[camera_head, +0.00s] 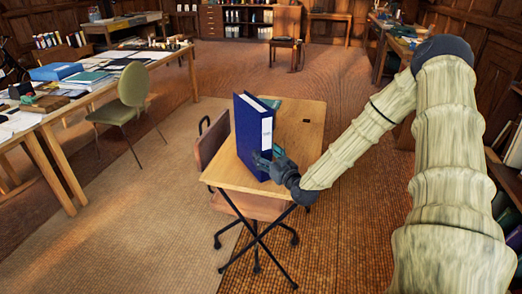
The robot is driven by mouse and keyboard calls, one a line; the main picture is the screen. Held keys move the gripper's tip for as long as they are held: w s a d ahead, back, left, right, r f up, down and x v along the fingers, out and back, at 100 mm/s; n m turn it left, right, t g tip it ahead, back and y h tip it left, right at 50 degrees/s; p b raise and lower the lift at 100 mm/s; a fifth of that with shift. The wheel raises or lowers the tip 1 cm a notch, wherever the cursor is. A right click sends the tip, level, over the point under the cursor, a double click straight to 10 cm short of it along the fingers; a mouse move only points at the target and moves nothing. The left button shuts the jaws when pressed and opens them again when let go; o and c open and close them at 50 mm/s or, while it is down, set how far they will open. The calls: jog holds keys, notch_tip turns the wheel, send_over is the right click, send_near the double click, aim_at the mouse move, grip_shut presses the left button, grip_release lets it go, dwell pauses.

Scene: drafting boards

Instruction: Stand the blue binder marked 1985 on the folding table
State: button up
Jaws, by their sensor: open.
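A blue binder (251,134) stands upright on the light wooden folding table (305,140), near its front left part. Its spine has a white label, and the marking is too small to read. My gripper (268,159) is open at the lower part of the binder's spine, on its right side. I cannot tell whether the fingers touch the binder. The gripper hides part of the binder's lower corner.
A chair (212,143) stands close against the table's left side. A dark green item (271,103) lies behind the binder.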

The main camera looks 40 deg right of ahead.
jog(key=s, duration=0.5)
jog(key=shift+s+a, duration=0.2)
jog(key=shift+a, duration=0.05)
jog(key=shift+s+a+f, duration=0.1)
jog(key=shift+s, duration=0.05)
jog(key=s+a+f+g+y, duration=0.1)
jog(key=s+a+f+g, duration=0.45)
jog(key=a+f, duration=0.45)
jog(key=s+a+f+g+y, duration=0.2)
jog(key=s+a+f+g, duration=0.2)
jog(key=s+a+f, duration=0.55)
jog(key=s+a+f+g, duration=0.2)
jog(key=s+f, duration=0.2)
jog(key=s, duration=0.3)
jog(key=s+a+f+g+h, duration=0.1)
jog(key=s+a+f+g, duration=0.2)
jog(key=s+f, duration=0.2)
jog(key=s+a+f+g, duration=0.2)
jog(key=s+f+g, duration=0.1)
jog(key=s, duration=0.7)
jog(key=shift+s+a+f+n, duration=0.2)
jog(key=shift+f+n, duration=0.1)
jog(key=shift+f, duration=0.5)
jog(key=shift+g, duration=0.25)
